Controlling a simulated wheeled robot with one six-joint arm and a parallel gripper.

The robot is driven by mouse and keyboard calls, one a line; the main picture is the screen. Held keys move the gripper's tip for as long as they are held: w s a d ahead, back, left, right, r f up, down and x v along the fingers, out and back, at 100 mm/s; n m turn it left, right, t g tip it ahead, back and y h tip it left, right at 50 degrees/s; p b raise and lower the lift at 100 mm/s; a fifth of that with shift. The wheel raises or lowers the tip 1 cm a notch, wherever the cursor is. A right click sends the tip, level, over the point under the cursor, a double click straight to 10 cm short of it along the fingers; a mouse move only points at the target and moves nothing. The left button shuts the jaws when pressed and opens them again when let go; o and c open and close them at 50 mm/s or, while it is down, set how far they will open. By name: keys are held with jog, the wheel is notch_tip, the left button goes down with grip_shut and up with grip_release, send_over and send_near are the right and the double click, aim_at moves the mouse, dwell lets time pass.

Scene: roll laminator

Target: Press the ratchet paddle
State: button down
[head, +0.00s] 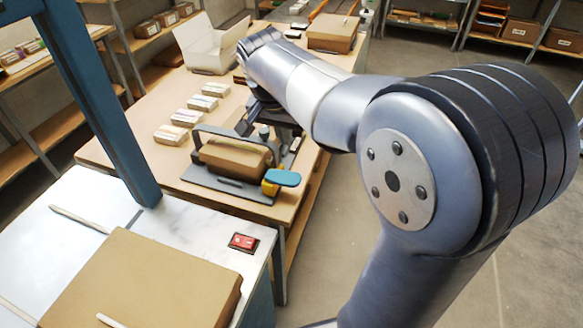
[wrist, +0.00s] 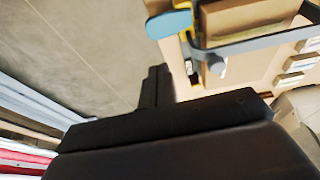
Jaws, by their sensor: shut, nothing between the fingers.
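The ratchet paddle (head: 283,178) is a flat blue tab on a yellow mount at the near right corner of a dark base plate (head: 220,184) on the wooden table. A brown box (head: 236,158) sits on that plate with a grey bar around it. In the wrist view the blue paddle (wrist: 170,24) shows at the top, beside the box (wrist: 240,18). My gripper (wrist: 157,85) is shut and empty. In the wrist view its dark fingers lie below the paddle, apart from it in the picture. In the head view my gripper (head: 272,114) is partly hidden behind the box and arm.
Several small wrapped packs (head: 187,118) lie in a row left of the box. An open white carton (head: 210,48) stands farther back. A white counter (head: 190,235) with a red switch (head: 243,242) and a blue post (head: 100,95) are nearer. Floor right of the table is clear.

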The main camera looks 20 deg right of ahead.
aim_at(298, 182)
jog(key=shift+f, duration=0.15)
jog(key=x, duration=0.4)
jog(key=p+x, duration=0.1)
jog(key=x, duration=0.4)
jog(key=s+x, duration=0.1)
jog(key=x, duration=0.3)
jog(key=shift+a+f+p, duration=0.15)
jog(key=shift+f+p, duration=0.15)
jog(key=shift+f, duration=0.15)
jog(key=shift+s+d+f+t+y+b, duration=0.15)
jog(key=shift+f+y+b, duration=0.15)
jog(key=shift+b, duration=0.3)
jog(key=shift+d+f+t+y+b, duration=0.1)
jog(key=shift+f+t+y+b, duration=0.1)
jog(key=shift+f+b, duration=0.3)
jog(key=b, duration=0.1)
jog(key=f+b, duration=0.1)
jog(key=b, duration=0.1)
jog(key=shift+s+d+f, duration=0.2)
jog(key=shift+d+f, duration=0.05)
jog(key=shift+f, duration=0.1)
jog(key=shift+s+d+f, duration=0.1)
jog(key=shift+s+f, duration=0.05)
jog(key=shift+f, duration=0.05)
